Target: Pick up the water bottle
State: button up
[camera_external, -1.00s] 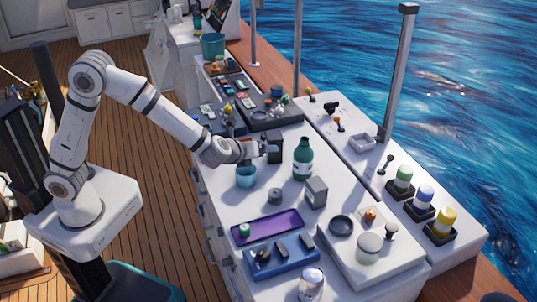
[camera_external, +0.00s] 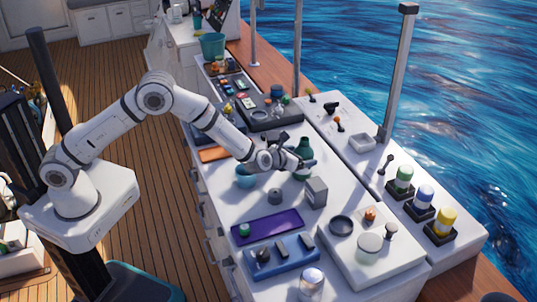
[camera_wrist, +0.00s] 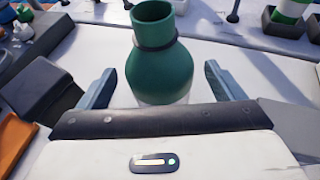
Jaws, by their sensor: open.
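The water bottle is a green bottle (camera_external: 304,146) with a dark ring at its neck. It stands upright on the white counter, partly hidden behind my gripper (camera_external: 300,160) in the external view. In the wrist view the green bottle (camera_wrist: 158,62) is upright in the middle, and its lower part is hidden by the gripper body. My gripper (camera_wrist: 160,88) is open, with one blue-grey finger on each side of the bottle. A gap shows between each finger and the bottle.
A light-blue cup (camera_external: 244,177) stands just left of the bottle, under my wrist. A grey box (camera_external: 316,192) and a small dark cylinder (camera_external: 275,196) stand in front. A purple tray (camera_external: 280,224) lies nearer. An orange object (camera_external: 213,154) lies at the counter's left edge.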

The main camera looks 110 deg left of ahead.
jog(key=shift+p+x, duration=0.3)
jog(key=shift+x, duration=1.05)
jog(key=c, duration=1.2)
jog(key=shift+c, duration=0.4)
jog(key=shift+r, duration=0.15)
